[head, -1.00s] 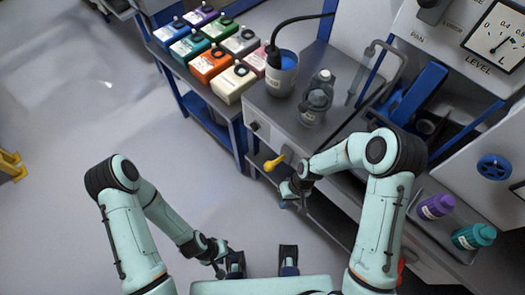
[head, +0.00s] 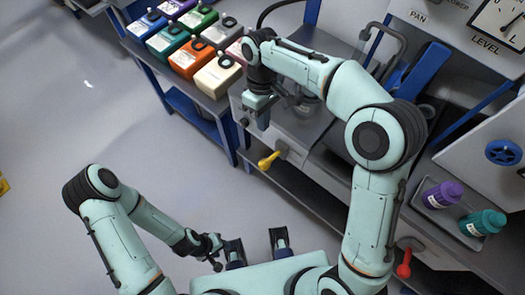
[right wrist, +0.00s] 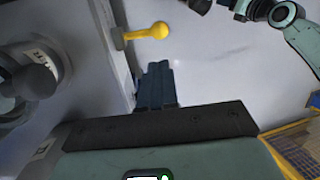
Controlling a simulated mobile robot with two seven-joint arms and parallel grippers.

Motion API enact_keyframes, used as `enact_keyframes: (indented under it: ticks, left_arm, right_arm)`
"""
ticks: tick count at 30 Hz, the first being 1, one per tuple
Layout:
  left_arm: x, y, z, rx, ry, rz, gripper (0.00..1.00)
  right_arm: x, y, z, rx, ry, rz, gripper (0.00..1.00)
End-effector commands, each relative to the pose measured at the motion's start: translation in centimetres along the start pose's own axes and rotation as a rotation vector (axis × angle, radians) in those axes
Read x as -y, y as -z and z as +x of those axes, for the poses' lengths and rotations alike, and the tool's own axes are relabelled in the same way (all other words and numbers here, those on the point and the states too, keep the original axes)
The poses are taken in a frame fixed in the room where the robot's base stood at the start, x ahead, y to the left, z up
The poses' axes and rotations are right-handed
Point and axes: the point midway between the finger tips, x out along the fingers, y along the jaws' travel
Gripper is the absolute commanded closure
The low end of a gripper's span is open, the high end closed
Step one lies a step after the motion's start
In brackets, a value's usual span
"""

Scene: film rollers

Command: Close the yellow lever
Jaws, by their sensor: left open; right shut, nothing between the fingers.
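The yellow lever (head: 266,162) sticks out from the front face of the grey bench, its round knob pointing down-left in the head view. The knob also shows at the top of the right wrist view (right wrist: 158,30). My right gripper (head: 262,121) is shut and empty, above the lever in the head picture and apart from it. Its closed fingers show in the right wrist view (right wrist: 158,75), below the lever there with a gap between. My left gripper (head: 257,246) is open and empty at the bottom of the head view, away from the bench.
Several coloured containers (head: 218,76) stand on the shelf left of the bench. A red lever (head: 403,270) sits lower right on the bench front. Purple (head: 442,195) and teal (head: 482,222) bottles lie in a tray. My right arm hides part of the bench top.

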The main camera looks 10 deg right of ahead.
Motion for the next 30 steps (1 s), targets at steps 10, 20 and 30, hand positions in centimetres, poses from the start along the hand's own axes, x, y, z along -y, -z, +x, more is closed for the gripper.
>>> enact_keyframes:
  ticks: [10,20,30]
  left_arm:
    - [0.1,0.0,0.3,0.001,0.000,0.000,0.57]
    - [0.6,-0.1,1.5,0.005,0.002,-0.002,0.57]
    - [0.7,0.0,2.1,0.003,0.001,-0.002,0.57]
  right_arm:
    - [-0.1,0.0,1.3,0.003,0.001,0.002,1.00]
    - [0.0,-0.1,7.9,0.006,0.003,0.001,1.00]
    - [0.0,0.0,13.3,0.002,0.001,0.002,1.00]
